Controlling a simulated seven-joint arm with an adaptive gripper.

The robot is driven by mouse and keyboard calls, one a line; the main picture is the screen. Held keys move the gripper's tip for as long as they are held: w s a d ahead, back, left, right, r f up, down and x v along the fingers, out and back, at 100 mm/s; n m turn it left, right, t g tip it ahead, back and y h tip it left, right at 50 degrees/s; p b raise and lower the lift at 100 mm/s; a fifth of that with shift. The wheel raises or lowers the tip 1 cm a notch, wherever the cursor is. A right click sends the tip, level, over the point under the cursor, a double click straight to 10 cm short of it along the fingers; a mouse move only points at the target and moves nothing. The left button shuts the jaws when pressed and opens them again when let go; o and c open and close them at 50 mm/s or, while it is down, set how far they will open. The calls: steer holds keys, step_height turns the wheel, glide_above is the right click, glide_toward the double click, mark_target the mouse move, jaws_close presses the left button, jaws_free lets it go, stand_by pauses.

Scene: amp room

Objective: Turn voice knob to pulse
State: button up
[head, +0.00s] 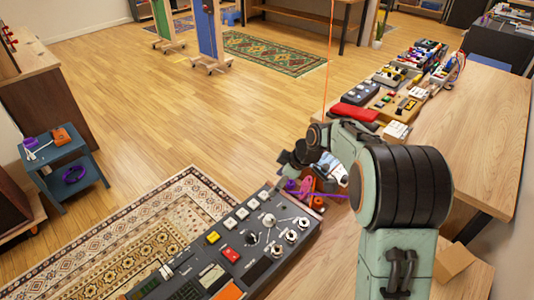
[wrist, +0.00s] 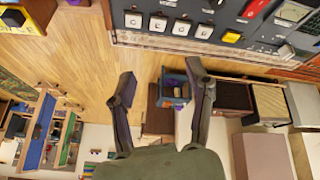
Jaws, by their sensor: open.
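A dark control panel (head: 225,262) lies across the lower middle of the head view. Several silver round knobs (head: 291,236) and a black knob (head: 251,238) sit at its right end. The labels are too small to read, so I cannot tell which is the voice knob. My gripper (wrist: 161,74) is open and empty in the wrist view. In the head view it hangs beyond the panel's far right end, apart from the knobs, partly hidden by my own arm.
White buttons, a yellow button (head: 212,237) and a red button (head: 230,254) lie left of the knobs. Purple and orange items (head: 316,200) lie just beyond the panel. Several pedals and a red item (head: 354,114) crowd the wooden table (head: 470,140) at right.

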steer(key=g, duration=0.2)
glide_above(269, 217)
steer(key=s+d, duration=0.1)
steer(key=d, duration=0.2)
steer(key=f, duration=0.8)
steer(key=shift+a+f, duration=0.1)
steer(key=shift+a, duration=0.1)
steer(key=shift+m, duration=0.3)
steer(key=x, duration=0.5)
steer(key=shift+w+a+f, duration=0.1)
steer(key=shift+a+f, duration=0.1)
steer(key=shift+f, duration=0.45)
jaws_close()
